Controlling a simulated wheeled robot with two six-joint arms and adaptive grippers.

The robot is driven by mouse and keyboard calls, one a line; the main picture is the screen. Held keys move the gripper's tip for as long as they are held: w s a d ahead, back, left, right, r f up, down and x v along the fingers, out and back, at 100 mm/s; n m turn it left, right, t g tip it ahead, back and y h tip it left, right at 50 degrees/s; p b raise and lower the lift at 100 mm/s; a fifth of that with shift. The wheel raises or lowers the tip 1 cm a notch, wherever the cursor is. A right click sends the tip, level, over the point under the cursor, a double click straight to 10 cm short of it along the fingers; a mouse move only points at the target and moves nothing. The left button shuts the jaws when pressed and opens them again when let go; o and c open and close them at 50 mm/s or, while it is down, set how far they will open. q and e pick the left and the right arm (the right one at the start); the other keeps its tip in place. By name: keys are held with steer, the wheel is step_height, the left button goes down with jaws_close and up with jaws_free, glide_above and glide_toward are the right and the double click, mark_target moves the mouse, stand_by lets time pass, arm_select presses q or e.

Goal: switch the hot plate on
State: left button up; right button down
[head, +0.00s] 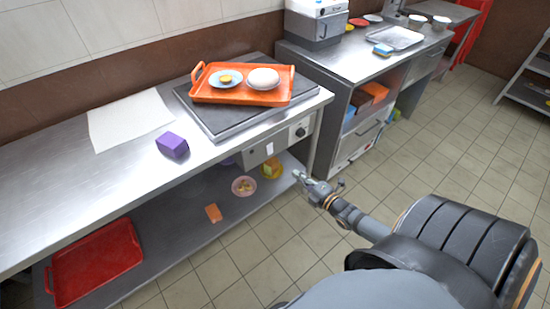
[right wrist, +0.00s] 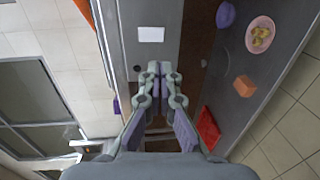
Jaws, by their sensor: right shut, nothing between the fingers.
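The hot plate (head: 212,121) is a dark flat slab on the steel counter, with an orange tray on top of it. Its grey front panel (head: 283,144) hangs below the counter edge and carries a round dark knob (head: 301,132) and a white rectangle (head: 269,148). The white rectangle also shows in the right wrist view (right wrist: 151,34); I cannot tell if it is a label or a switch. My right gripper (head: 297,175) is shut and empty, in front of and below the panel, apart from it. It shows in the right wrist view (right wrist: 160,70). My left gripper is out of view.
The orange tray (head: 200,92) holds a plate (head: 226,79) and a white bowl (head: 263,79). A purple box (head: 172,146) and a white sheet (head: 128,119) lie on the counter. The lower shelf holds a red tray (head: 97,262) and a pink bowl (head: 243,187). The tiled floor at right is clear.

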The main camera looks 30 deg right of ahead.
steer(key=b, duration=0.6)
glide_toward(271, 153)
steer(key=w+f, duration=0.1)
steer(key=w, duration=0.1)
steer(key=w+b, duration=0.1)
steer(key=w, duration=0.1)
steer(key=shift+w+a+r+b, duration=0.2)
steer(key=shift+w+a+b, duration=0.1)
steer(key=shift+b, duration=0.05)
steer(key=shift+w+r+p, duration=0.2)
steer(key=shift+w+p, duration=0.15)
steer(key=shift+w, duration=0.35)
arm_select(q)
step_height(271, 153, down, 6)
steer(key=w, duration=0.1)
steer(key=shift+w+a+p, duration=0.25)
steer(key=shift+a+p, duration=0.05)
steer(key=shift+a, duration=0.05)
arm_select(e)
steer(key=shift+w+f, duration=0.3)
steer(key=shift+w, duration=0.05)
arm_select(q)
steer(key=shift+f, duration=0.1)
